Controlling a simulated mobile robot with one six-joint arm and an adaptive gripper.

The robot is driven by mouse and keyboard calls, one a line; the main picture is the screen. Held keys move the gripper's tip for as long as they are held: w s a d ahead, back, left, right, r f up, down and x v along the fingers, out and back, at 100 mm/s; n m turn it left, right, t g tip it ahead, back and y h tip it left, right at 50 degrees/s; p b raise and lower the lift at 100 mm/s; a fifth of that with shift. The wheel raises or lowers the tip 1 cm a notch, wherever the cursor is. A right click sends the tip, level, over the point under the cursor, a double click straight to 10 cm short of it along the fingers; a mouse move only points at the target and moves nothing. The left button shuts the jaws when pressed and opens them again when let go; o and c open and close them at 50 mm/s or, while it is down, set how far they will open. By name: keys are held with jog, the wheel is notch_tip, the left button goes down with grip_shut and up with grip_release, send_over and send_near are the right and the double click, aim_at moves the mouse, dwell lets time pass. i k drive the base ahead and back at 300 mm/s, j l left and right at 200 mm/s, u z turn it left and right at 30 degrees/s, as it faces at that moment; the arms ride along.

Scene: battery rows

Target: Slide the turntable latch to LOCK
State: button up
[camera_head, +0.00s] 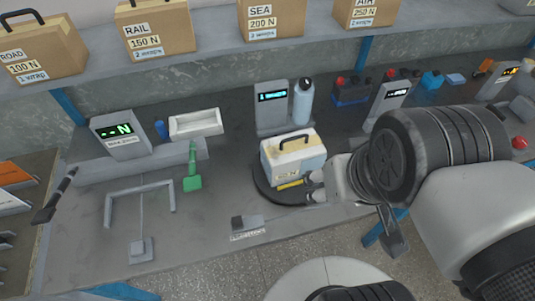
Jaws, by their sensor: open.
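The turntable (262,187) is a dark round disc on the workbench, right of centre. A carton with a black handle (294,156) and pale wrap stands on it. A small grey plate with a dark block (237,223) and a printed label sits at the bench's front edge, left of the turntable; it looks like the latch. Its lettering is too small to read, so its setting is unclear. My gripper (314,187) is open at the disc's right front, beside the carton and right of the latch. A yellow bar (290,184) lies just left of its fingertips; whether they touch is unclear.
A display post (271,108) and a bottle (303,102) stand behind the turntable. A green tool (192,170), white tray (196,123) and grey frame (140,190) are to the left. Bench between the green tool and latch is clear. Cartons line the shelf above.

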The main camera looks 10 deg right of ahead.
aim_at(237, 223)
jog(key=k+u, duration=0.1)
jog(key=u, duration=0.8)
